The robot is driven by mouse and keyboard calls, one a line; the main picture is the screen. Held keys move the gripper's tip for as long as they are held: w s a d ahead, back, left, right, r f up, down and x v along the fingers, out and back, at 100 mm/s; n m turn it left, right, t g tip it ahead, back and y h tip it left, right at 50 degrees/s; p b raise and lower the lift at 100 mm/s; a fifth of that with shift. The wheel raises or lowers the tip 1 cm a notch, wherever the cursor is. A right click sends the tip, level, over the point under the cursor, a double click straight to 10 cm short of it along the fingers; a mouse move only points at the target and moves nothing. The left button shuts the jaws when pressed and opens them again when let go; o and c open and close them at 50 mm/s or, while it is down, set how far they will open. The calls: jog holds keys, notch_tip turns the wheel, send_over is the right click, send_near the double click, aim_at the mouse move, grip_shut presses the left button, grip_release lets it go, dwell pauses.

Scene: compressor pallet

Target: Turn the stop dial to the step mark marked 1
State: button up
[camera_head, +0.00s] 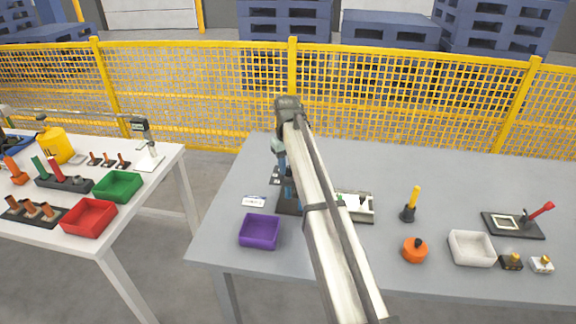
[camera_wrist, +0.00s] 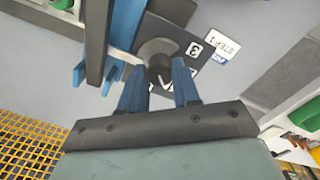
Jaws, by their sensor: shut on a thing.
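The stop dial is a dark grey round knob (camera_wrist: 156,50) on a black plate (camera_wrist: 176,36) in the wrist view. The plate bears a white "3" beside the knob, and more white marks show partly between my fingers, not readable. A white card reading "STEP 1" (camera_wrist: 226,48) lies beside the plate; a white card also shows on the grey table in the head view (camera_head: 254,201). My gripper (camera_wrist: 161,72) has its two blue fingers on either side of the knob, shut on it. In the head view my arm hides the dial. The mark numbered 1 cannot be made out.
A blue and black upright (camera_wrist: 125,25) stands close beside the dial. A purple tray (camera_head: 260,232) is near the table's front left. Right of my arm are a pale fixture (camera_head: 360,209), an orange knobbed piece (camera_head: 415,251) and a white tray (camera_head: 472,247).

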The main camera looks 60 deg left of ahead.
aim_at(288, 168)
jog(key=o, duration=1.1)
jog(key=shift+c, duration=0.2)
notch_tip(288, 168, up, 14)
jog(key=shift+f, duration=0.1)
dwell(0.5)
